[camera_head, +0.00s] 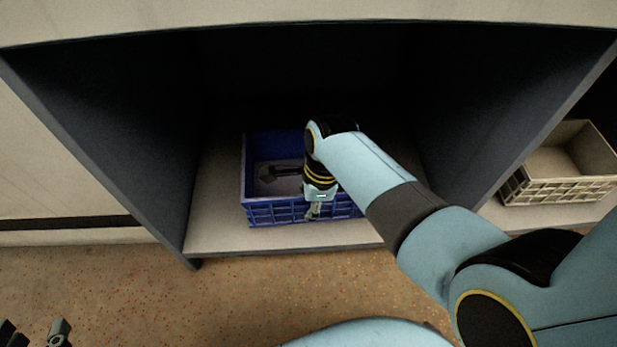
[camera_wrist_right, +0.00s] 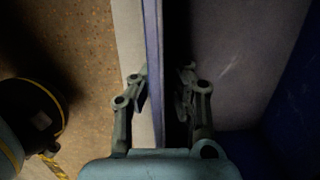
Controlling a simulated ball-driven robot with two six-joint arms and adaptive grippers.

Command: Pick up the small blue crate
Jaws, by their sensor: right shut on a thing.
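The small blue crate (camera_head: 285,211) sits on the floor of a dark, open shelf compartment, near its front edge. A dark object (camera_head: 279,172) lies inside it. My right gripper (camera_head: 313,211) is at the crate's front wall. In the right wrist view the gripper (camera_wrist_right: 162,92) has one finger on each side of the crate's wall (camera_wrist_right: 153,60), shut on it. My right arm covers the crate's right part in the head view. My left gripper (camera_head: 30,335) shows only partly at the lower left corner, away from the crate.
Dark side panels (camera_head: 105,125) flank the compartment, and an upper board (camera_head: 300,20) runs above it. A beige crate (camera_head: 560,165) stands in the compartment at right. The speckled floor (camera_head: 130,290) in front is mostly clear.

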